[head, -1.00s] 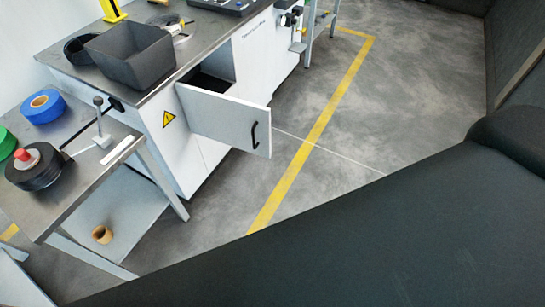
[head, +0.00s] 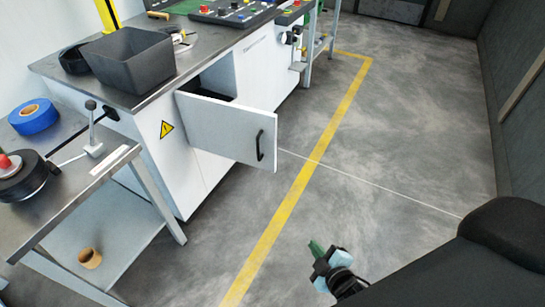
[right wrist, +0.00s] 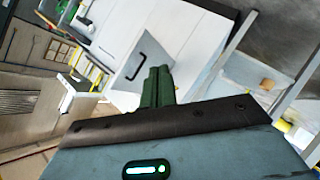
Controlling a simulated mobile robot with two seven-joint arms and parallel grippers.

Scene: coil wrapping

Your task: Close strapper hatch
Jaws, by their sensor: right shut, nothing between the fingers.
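The strapper hatch (head: 228,130) is a white door with a black handle (head: 260,145), swung open from the front of the white strapper cabinet (head: 165,150). A dark opening shows behind it. My right gripper (head: 316,247), with green fingers, is over the floor below and right of the hatch, apart from it. In the right wrist view, the green fingers (right wrist: 157,80) are together and empty, and the hatch (right wrist: 146,62) with its handle shows beyond them. My left gripper is not in view.
A grey bin (head: 135,62) and a control panel (head: 232,12) are on the cabinet top. The floor (head: 400,150) right of the hatch is clear.

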